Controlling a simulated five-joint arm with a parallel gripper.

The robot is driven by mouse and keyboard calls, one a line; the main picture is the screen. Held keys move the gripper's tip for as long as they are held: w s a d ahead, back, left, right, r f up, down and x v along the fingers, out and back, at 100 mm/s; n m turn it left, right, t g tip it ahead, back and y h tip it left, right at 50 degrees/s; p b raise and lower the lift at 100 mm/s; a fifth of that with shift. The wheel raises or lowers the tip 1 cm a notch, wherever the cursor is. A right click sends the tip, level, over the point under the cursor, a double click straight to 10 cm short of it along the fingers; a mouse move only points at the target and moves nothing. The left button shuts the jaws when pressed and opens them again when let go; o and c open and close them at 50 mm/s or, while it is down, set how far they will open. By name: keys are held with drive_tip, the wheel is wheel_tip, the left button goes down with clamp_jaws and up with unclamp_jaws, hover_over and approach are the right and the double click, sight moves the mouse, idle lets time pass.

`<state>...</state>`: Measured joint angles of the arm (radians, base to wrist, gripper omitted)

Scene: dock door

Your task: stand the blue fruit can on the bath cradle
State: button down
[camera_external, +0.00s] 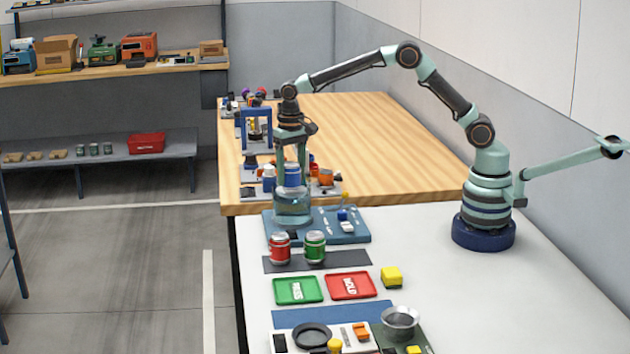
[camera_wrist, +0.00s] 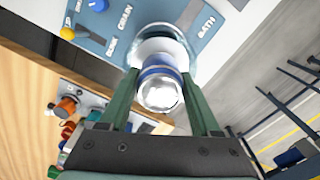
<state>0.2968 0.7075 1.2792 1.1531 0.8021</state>
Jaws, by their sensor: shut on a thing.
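The blue fruit can (camera_external: 292,176) is upright between the fingers of my gripper (camera_external: 292,168), which is shut on it. In the wrist view the can (camera_wrist: 160,84) shows its silver end and blue band between the two green fingers (camera_wrist: 162,98). The clear glass bath (camera_external: 293,209) stands on a blue station plate (camera_external: 262,230), directly below the can. The can is at or just above the bath's mouth. A pale round surface, possibly the cradle (camera_wrist: 158,47), shows beyond the can; I cannot tell if they touch.
The plate carries a blue knob (camera_external: 342,215), a white switch and a yellow knob (camera_wrist: 67,33). A red can (camera_external: 279,248) and a green can (camera_external: 315,247) stand on a dark mat in front. Green and red trays (camera_external: 350,286) lie nearer. Small items crowd the wooden table's left edge.

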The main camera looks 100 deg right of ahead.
sight(291, 164)
drive_tip(key=shift+c, duration=0.5)
unclamp_jaws()
drive_tip(key=shift+f, duration=0.1)
wheel_tip(291, 164, up, 12)
drive_tip(key=s+a+r+n+t, duration=0.2)
drive_tip(key=s+a+r+n, duration=0.1)
drive_tip(key=s+a+r, duration=0.15)
drive_tip(key=s+a+f+n+t, duration=0.1)
drive_tip(key=s+a+n, duration=0.3)
drive_tip(key=s, duration=0.4)
drive_tip(key=s+a+f+n+t, duration=0.2)
drive_tip(key=s+a+n, duration=0.3)
drive_tip(key=s, duration=0.3)
drive_tip(key=shift+a+f+n+t, duration=0.3)
drive_tip(key=shift+a+f, duration=0.4)
drive_tip(key=shift+a, duration=0.05)
